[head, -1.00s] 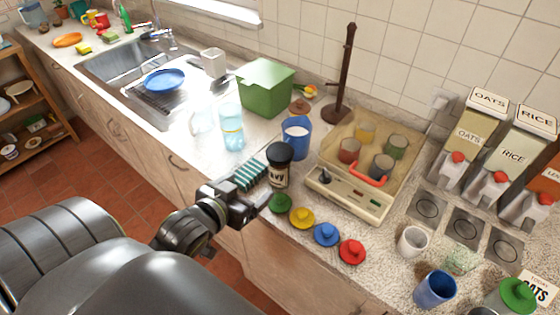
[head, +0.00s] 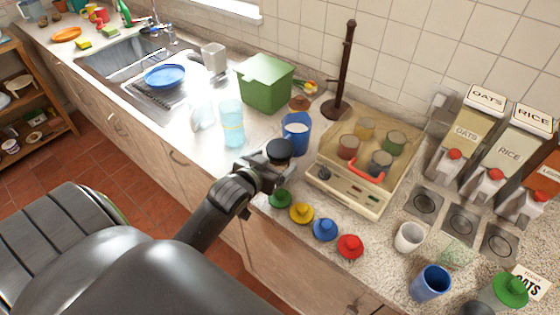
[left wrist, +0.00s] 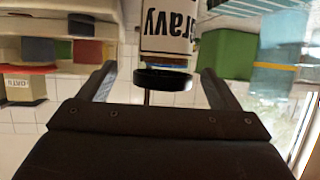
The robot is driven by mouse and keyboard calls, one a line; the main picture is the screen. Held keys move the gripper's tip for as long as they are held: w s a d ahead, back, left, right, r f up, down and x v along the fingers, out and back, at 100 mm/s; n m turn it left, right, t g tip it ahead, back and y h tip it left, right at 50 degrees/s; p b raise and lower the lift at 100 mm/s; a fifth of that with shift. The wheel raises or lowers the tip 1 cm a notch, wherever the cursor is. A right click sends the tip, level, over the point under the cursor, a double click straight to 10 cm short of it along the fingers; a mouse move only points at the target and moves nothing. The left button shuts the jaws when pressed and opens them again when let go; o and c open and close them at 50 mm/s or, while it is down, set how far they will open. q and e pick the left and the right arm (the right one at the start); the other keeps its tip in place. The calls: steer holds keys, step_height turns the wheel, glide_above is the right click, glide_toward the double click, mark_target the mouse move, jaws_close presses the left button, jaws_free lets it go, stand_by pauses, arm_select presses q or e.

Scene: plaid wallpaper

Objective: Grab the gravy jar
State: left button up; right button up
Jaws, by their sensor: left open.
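The gravy jar (head: 280,152) stands on the counter with its black lid showing in the head view; my gripper hides most of its body. In the left wrist view, which is upside down, the white "gravy" label (left wrist: 167,28) and black lid (left wrist: 162,79) lie between the two fingers. My left gripper (head: 272,178) is open at the jar, one finger on each side in the left wrist view (left wrist: 160,88). Gaps show between the lid and both fingers there. My right gripper is not in view.
A blue cup (head: 296,138) stands close behind the jar, and a beige appliance (head: 345,192) stands to its right. Several coloured lids, including a green one (head: 280,198), line the counter's front edge. A clear bluish glass (head: 232,130) and green box (head: 266,88) stand to the left.

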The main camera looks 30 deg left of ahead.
arm_select(q)
steer(key=x, duration=0.1)
steer(key=p+x, duration=0.1)
steer(key=x, duration=0.2)
steer(key=shift+w+a+f+p, duration=0.1)
steer(key=shift+a+p, duration=0.2)
steer(key=shift+p, duration=0.05)
steer(key=shift+w+f, duration=0.2)
steer(key=shift+w, duration=0.15)
steer(key=shift+r, duration=0.15)
steer(key=c, duration=1.4)
